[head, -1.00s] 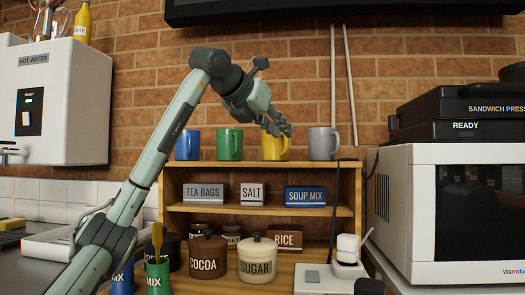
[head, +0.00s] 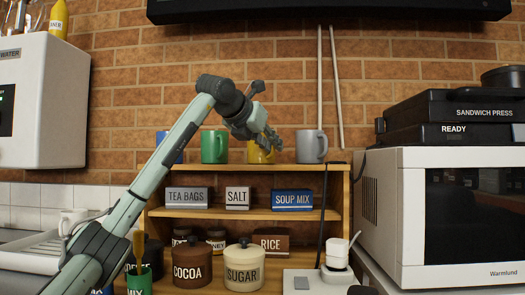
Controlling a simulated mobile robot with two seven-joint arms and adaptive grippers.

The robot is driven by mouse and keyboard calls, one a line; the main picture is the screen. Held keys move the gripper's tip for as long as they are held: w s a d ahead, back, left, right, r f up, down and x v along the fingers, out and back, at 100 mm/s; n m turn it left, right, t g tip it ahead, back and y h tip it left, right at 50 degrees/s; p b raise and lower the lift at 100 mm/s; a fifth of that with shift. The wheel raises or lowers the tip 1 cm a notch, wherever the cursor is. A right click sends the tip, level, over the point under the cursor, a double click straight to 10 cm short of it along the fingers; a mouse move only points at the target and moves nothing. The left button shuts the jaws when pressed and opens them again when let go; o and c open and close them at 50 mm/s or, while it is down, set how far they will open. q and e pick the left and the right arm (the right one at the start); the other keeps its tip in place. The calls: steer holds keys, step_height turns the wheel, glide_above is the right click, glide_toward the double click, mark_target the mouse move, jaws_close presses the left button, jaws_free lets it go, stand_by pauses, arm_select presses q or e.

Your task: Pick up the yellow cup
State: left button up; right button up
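The yellow cup (head: 256,156) stands on the top board of the wooden shelf (head: 330,168), between the green cup (head: 213,147) and the grey cup (head: 310,147). My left gripper (head: 268,142) hangs in front of the yellow cup's upper part and hides much of it. Its fingers point down and to the right. I cannot tell whether they touch the cup or how far apart they are. My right gripper is not in view.
A blue cup (head: 162,146) is partly behind my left arm. Labels and jars, including cocoa (head: 192,265) and sugar (head: 244,268), fill the lower levels. A microwave (head: 460,215) stands right, a water heater (head: 45,100) left.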

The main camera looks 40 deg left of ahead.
arm_select(q)
jaws_close()
steer(key=shift+r, duration=0.2)
stand_by(0.3)
